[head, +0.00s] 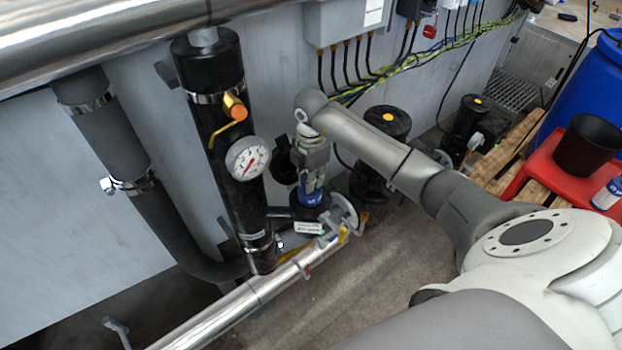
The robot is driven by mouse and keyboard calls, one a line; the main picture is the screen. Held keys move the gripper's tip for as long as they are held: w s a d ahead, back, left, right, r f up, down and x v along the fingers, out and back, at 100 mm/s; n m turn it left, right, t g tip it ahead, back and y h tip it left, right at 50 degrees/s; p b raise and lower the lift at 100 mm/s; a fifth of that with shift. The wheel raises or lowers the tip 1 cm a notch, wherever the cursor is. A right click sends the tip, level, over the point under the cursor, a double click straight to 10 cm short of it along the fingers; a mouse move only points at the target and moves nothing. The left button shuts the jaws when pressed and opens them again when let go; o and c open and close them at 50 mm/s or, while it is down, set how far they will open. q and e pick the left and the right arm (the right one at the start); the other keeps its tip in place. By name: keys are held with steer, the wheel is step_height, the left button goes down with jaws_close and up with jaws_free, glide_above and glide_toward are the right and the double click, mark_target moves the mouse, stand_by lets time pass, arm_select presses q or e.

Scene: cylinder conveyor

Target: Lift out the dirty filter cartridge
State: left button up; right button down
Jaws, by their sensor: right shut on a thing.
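My right gripper (313,184) points down beside the gauge, at the middle of the view. It is shut on a blue piece (312,198), which looks like the top of the filter cartridge. The blue piece is at the mouth of a black filter housing on the pipework. The fingers partly cover it, and its lower part is hidden, so I cannot tell how far it sits inside the housing. My left gripper is not in view.
A round gauge (248,158) and an orange-ended valve (235,107) sit close on the left. A grey flanged valve (344,214) is at the right of the housing. A red stool (545,170) carries a black bucket (587,146). A blue barrel (603,85) stands behind.

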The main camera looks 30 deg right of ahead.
steer(key=shift+r+p, duration=2.5)
steer(key=shift+r, duration=1.05)
steer(key=shift+r+p, duration=0.35)
steer(key=shift+r, duration=1)
